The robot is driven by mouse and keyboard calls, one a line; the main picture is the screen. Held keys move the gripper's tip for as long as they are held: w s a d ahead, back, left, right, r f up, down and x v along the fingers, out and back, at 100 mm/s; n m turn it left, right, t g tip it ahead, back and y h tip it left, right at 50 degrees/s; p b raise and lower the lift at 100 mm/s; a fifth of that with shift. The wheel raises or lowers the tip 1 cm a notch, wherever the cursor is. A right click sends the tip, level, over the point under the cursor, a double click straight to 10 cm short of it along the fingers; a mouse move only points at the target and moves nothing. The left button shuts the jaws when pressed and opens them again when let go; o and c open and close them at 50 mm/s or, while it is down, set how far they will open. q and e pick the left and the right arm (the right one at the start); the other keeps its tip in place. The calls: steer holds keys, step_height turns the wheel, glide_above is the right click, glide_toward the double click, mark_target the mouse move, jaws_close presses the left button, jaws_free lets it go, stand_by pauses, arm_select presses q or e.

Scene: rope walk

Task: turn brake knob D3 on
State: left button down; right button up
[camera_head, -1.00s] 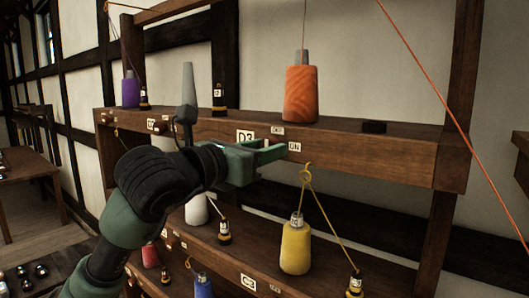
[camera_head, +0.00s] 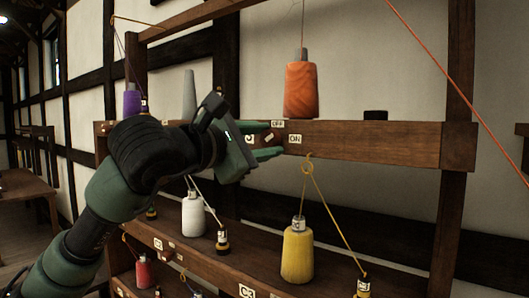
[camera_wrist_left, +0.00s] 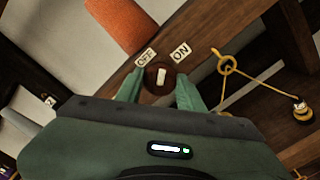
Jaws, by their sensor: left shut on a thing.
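Brake knob D3 (camera_wrist_left: 160,77) is a dark round knob with a white pointer bar, on the front of the wooden beam (camera_head: 375,143). In the left wrist view its pointer aims between the OFF label (camera_wrist_left: 145,57) and the ON label (camera_wrist_left: 181,51). The knob also shows in the head view (camera_head: 268,138), partly behind my gripper. My left gripper (camera_head: 266,146) has its green fingers on either side of the knob and is shut on it; it also shows in the left wrist view (camera_wrist_left: 159,88). The D3 label is mostly hidden by the gripper. My right gripper is out of view.
A white bobbin (camera_head: 193,214) is on the lower shelf. A red cord (camera_head: 440,75) runs diagonally at the right.

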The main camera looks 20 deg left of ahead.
arm_select(q)
steer(key=m+b, duration=0.1)
steer(key=m, duration=0.2)
steer(key=shift+f+m, duration=0.1)
steer(key=shift+m, duration=0.2)
steer(key=shift+m+b, duration=0.55)
steer(key=shift+m, duration=1.25)
steer(key=c, duration=0.9)
jaws_free()
steer(key=shift+s, duration=0.15)
steer(key=b+v, duration=0.3)
steer(key=v, duration=0.4)
steer(key=shift+s+a, duration=0.15)
steer(key=shift+s, duration=0.1)
